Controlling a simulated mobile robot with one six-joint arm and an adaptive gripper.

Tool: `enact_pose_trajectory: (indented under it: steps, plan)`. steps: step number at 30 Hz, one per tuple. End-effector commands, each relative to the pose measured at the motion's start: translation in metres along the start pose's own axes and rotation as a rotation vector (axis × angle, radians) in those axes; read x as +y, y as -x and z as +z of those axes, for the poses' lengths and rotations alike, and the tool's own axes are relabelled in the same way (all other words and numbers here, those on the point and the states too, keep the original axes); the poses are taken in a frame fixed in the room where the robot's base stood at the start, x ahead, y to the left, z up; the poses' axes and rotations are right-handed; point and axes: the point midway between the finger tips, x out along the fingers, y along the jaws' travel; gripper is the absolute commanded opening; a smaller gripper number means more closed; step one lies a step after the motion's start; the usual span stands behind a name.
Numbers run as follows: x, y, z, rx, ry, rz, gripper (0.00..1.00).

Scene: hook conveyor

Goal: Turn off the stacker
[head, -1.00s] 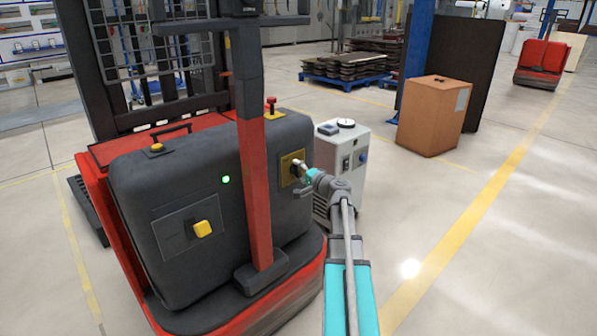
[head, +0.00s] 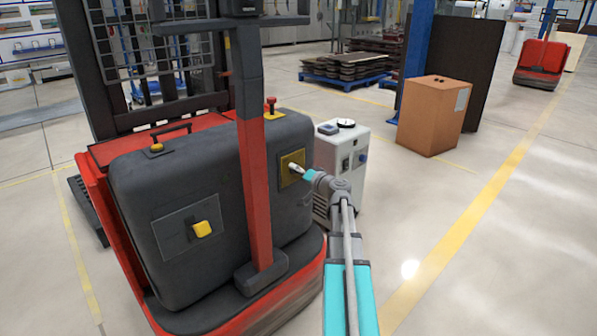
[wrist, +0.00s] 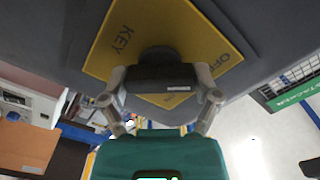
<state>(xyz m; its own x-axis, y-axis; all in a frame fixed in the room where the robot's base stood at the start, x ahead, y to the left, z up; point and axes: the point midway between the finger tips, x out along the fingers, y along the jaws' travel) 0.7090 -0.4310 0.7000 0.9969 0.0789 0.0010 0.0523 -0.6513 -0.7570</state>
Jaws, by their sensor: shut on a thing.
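The stacker (head: 140,210) is a red and dark grey machine at the left of the head view. Its green light is not lit. A yellow plate (head: 289,178) sits on its body; in the wrist view the plate (wrist: 108,48) reads "KEY" and "OFF". A black key switch knob (wrist: 160,75) stands out from the plate. My gripper (wrist: 160,97) is shut on the knob, with one finger on each side. In the head view my gripper (head: 296,170) is at the plate, and the knob is mostly hidden there.
A yellow knob (head: 203,229) and a red button (head: 270,101) are on the stacker. Its red post (head: 254,190) stands just left of my gripper. A white machine (head: 345,150) is close behind my arm. A brown box (head: 435,117) stands further right. Floor at right is clear.

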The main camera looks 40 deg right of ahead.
Motion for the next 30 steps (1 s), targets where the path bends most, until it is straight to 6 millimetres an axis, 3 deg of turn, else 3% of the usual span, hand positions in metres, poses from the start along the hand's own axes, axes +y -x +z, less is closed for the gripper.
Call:
enact_pose_trajectory:
  steps: [7, 8, 10, 23, 30]
  plan:
    - [0.0, -0.001, 0.001, -0.003, 0.005, 0.0, 0.32]
    - [0.0, -0.001, 0.001, -0.003, 0.005, 0.0, 0.85]
    - [0.0, -0.001, 0.001, -0.003, 0.004, 0.0, 0.98]
    - [0.0, 0.0, 0.0, -0.001, 0.001, 0.0, 1.0]
    - [0.0, 0.011, 0.0, 0.0, 0.001, 0.001, 1.0]
